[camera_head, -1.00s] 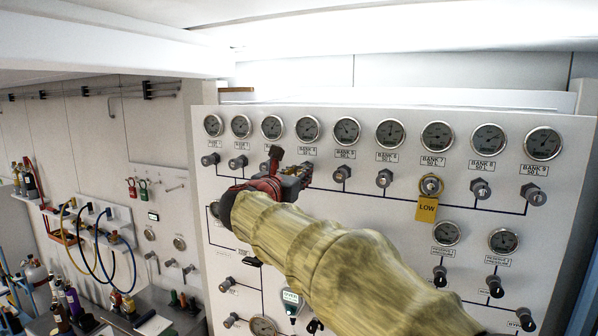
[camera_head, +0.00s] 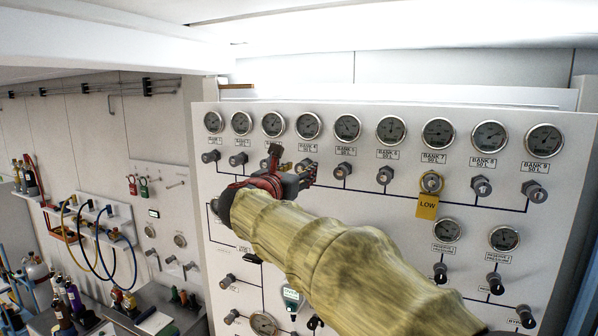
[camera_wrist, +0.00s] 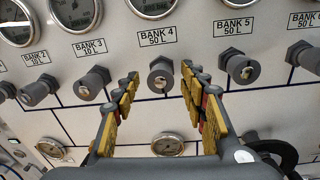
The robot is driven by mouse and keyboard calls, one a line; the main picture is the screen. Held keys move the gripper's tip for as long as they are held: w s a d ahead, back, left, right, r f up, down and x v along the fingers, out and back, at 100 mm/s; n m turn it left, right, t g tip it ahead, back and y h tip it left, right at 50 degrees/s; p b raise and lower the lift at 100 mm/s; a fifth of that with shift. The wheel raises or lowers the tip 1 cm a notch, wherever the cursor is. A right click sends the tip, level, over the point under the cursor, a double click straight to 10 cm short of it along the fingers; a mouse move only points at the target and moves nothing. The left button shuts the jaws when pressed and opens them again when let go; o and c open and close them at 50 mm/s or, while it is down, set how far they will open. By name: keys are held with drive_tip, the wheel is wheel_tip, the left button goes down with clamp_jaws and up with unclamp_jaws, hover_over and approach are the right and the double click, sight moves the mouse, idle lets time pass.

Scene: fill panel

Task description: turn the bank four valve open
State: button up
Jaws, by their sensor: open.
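The bank four valve (camera_wrist: 161,75) is a dark grey knob below the "BANK 4 50 L" label in the wrist view. It sits between the fingertips of my gripper (camera_wrist: 160,82), which is open with one yellow-padded finger on each side and a gap to the knob. Whether the fingertips reach level with the knob in depth is unclear. In the head view my gripper (camera_head: 306,172) is at the panel under the bank four gauge (camera_head: 308,125), and it largely hides the valve.
The bank five valve (camera_wrist: 240,68) is close to the right finger and the bank three valve (camera_wrist: 94,82) is left of the left finger. A yellow "LOW" tag (camera_head: 427,207) hangs from the bank seven valve. Several gauges line the panel (camera_head: 350,240) above the valves.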

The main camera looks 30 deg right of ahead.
drive_tip(key=v, duration=1.1)
drive_tip(key=shift+s+a, duration=0.3)
wheel_tip(320, 180, down, 13)
drive_tip(key=s+a+m+g+y, duration=0.1)
drive_tip(key=s+m+g+y, duration=0.1)
drive_tip(key=m+y, duration=0.35)
drive_tip(key=s+a+f+m+g+y+b, duration=0.1)
drive_tip(key=s+f+m+b, duration=0.5)
drive_tip(key=f, duration=1)
drive_tip(key=s+a+f+m+g+y+b, duration=0.1)
drive_tip(key=s+a+f+m+y+b, duration=0.3)
drive_tip(key=s+f+m+b, duration=0.3)
drive_tip(key=s+a+f+m+g+y+b, duration=0.2)
drive_tip(key=s+f+m+b, duration=0.4)
drive_tip(key=s+f+b, duration=0.8)
wheel_tip(320, 180, down, 11)
drive_tip(key=shift+a+r+y, duration=0.1)
drive_tip(key=shift+a+y, duration=0.45)
drive_tip(key=shift+a, duration=0.1)
